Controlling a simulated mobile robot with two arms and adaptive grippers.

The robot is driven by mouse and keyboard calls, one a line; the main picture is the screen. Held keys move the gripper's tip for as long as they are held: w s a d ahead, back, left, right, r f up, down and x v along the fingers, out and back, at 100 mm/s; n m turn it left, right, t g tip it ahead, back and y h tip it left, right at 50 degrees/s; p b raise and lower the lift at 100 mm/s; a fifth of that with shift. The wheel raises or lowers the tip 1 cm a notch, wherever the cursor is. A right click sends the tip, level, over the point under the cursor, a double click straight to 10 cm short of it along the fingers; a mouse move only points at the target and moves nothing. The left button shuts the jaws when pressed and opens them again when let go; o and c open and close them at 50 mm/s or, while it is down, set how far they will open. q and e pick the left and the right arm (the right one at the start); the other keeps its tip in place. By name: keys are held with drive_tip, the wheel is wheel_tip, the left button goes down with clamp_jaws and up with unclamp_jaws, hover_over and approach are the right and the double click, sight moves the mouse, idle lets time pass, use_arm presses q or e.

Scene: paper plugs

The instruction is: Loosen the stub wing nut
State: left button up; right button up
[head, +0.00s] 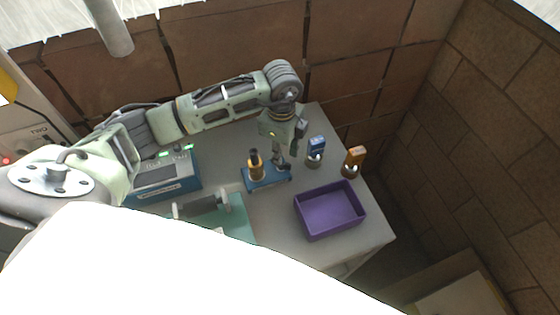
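A small blue fixture (267,178) stands on the grey table. It carries an upright orange post with a dark top (256,164). A small grey metal part sits at its right, but no wing nut can be made out clearly at this size. My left gripper (284,160) reaches down from above, just over the right side of the fixture. Its fingers overlap the metal part in the picture, so I cannot tell whether they touch it or how far they are open. My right gripper is out of view.
A purple open bin (329,226) stands at the table's front right. A blue-topped piece (316,146) and an orange-topped piece (354,158) stand behind it. A blue device (165,180) and a green mat (238,222) with a grey roller lie left. Brick walls close off the back and right.

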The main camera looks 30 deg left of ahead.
use_arm(q)
drive_tip(key=shift+f+b, duration=1.25)
drive_tip(key=shift+f, duration=0.6)
clamp_jaws()
unclamp_jaws()
drive_tip(key=shift+r, duration=0.2)
